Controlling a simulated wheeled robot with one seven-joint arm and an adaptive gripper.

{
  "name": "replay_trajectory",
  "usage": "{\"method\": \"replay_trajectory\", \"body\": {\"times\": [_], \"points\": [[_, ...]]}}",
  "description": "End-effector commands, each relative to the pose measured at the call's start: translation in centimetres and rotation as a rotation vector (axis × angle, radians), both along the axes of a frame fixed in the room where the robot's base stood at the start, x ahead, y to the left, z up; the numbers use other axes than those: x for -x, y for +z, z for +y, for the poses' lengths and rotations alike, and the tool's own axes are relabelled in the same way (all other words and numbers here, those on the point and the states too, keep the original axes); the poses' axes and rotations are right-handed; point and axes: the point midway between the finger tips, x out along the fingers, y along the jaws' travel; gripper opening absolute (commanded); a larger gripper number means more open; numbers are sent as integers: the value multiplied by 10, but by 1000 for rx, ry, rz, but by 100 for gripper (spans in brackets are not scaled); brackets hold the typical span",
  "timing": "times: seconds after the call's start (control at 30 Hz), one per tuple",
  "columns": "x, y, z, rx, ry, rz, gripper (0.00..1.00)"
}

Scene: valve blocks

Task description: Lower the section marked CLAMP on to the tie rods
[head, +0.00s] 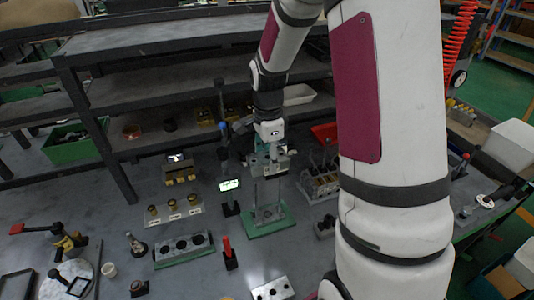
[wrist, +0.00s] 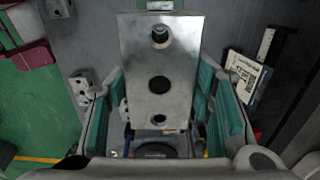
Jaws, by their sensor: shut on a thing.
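My gripper (head: 270,150) is shut on a grey metal section (wrist: 158,52), with teal finger pads on both sides of it. In the wrist view, the section shows a flat face with a row of three round holes. No marking can be read on it. In the head view, the section (head: 262,167) is held level above a green base (head: 268,228). Thin upright tie rods (head: 254,195) rise from the base to just under the section. I cannot tell whether their tips are in its holes.
A small lit screen (head: 229,185) on a stand is close left of the base. A rack of dark parts (head: 320,182) stands close right. A block with yellow-topped parts (head: 172,212) and a green-based block (head: 184,250) lie left. A shelf (head: 190,80) is behind.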

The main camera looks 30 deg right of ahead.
Motion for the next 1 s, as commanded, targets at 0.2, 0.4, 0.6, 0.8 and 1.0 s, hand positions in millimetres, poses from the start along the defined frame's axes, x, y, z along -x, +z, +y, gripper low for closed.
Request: {"method": "replay_trajectory", "body": {"times": [0.2, 0.4, 0.6, 0.8, 1.0], "points": [[-1, -20, 0, 0, -1, 0, 2], [-1, -33, 0, 0, -1, -1, 2], [0, -40, 0, 0, -1, -1, 2], [0, -40, 0, 0, -1, -2, 2], [0, -40, 0, 0, -1, -2, 2]]}}
